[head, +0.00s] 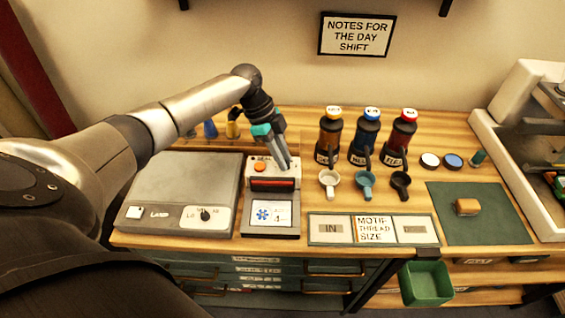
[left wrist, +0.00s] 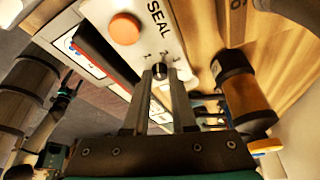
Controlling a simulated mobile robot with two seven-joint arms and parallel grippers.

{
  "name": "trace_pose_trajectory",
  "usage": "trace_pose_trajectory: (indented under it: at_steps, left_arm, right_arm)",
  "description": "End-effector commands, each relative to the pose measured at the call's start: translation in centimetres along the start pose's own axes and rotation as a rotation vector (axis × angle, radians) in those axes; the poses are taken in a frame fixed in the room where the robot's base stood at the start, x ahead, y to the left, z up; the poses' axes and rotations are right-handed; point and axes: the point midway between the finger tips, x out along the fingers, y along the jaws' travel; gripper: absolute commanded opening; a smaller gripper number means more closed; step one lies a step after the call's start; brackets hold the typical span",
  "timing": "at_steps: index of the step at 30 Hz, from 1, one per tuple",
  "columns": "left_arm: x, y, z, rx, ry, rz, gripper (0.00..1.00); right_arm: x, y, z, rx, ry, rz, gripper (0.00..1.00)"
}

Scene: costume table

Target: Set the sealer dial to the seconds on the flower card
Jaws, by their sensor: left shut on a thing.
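The sealer (head: 262,183) stands at the middle left of the table. It has an orange button and a red-orange bar. The dial (left wrist: 160,72) is a small dark knob under the word SEAL, with numbers 1, 2 and 3 legible around it in the left wrist view. My left gripper (head: 289,164) reaches down to the sealer's right side, its two fingers (left wrist: 160,85) shut on the dial. The dial's pointer is not clear between the fingers. The flower card (head: 272,215) lies at the sealer's front, with a blue flower and a small figure that looks like a 4.
A grey lamp box (head: 185,180) with its own knob stands close left of the sealer. Several capped bottles (head: 365,140) and small cups (head: 365,182) stand to the right. A motif tray (head: 345,230) and a green mat (head: 485,225) lie further right.

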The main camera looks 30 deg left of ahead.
Motion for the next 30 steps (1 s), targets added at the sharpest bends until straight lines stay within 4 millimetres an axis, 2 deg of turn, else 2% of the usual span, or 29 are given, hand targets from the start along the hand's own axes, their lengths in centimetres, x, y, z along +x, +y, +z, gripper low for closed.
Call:
trace_pose_trajectory:
  at_steps: [1, 12, 30]
  left_arm:
    - [0.3, -0.1, 0.0, 0.040, 0.002, 0.015, 0.00]
    - [0.3, -0.5, -0.1, 0.366, 0.001, 0.151, 0.00]
    - [0.4, -0.8, -0.4, 0.893, -0.001, 0.371, 0.00]
  right_arm:
    - [0.8, 0.0, 0.1, 0.000, 0.000, 0.000, 1.00]
    - [3.6, -0.1, 0.3, 0.001, 0.000, 0.000, 1.00]
    - [7.4, -0.2, 0.6, 0.001, 0.001, -0.001, 1.00]
